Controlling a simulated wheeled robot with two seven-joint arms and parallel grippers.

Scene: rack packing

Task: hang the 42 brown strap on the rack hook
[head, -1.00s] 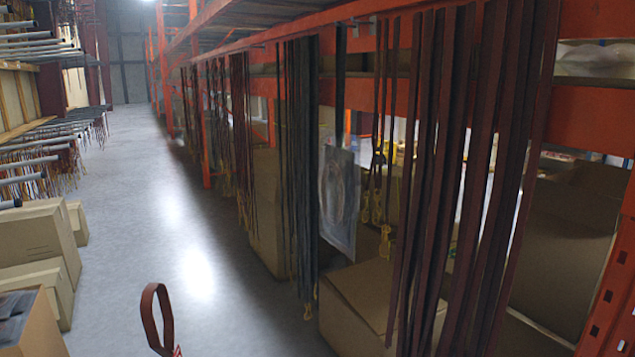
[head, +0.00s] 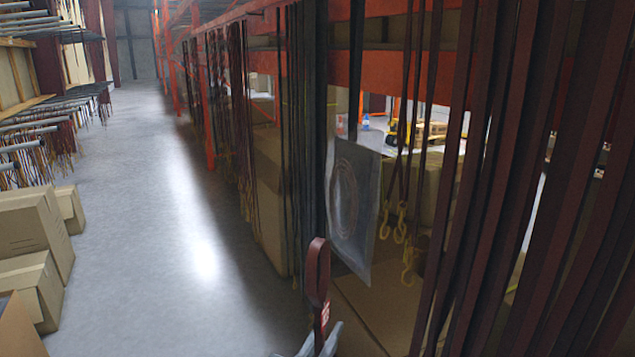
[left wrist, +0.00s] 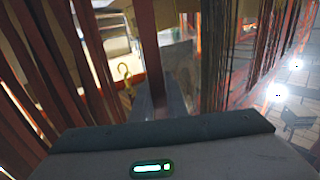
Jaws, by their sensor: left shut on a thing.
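A brown strap (head: 317,270) with a looped top end and a small red and white label stands up at the bottom middle of the head view. My left gripper (head: 318,342) is shut on it below the label, with only the grey fingertips in view. In the left wrist view the strap (left wrist: 149,45) runs up from between the dark fingers (left wrist: 158,98). The rest of the strap is out of view. The orange rack (head: 400,72) runs along the right side with many hanging straps. I cannot make out a free hook. My right gripper is not in view.
Dark red-brown straps (head: 545,150) hang close on the right. A clear plastic bag (head: 352,205) hangs just behind the held strap, with yellow hooks (head: 400,225) beside it. Cardboard boxes (head: 35,235) stand at left. The aisle floor (head: 170,240) is clear.

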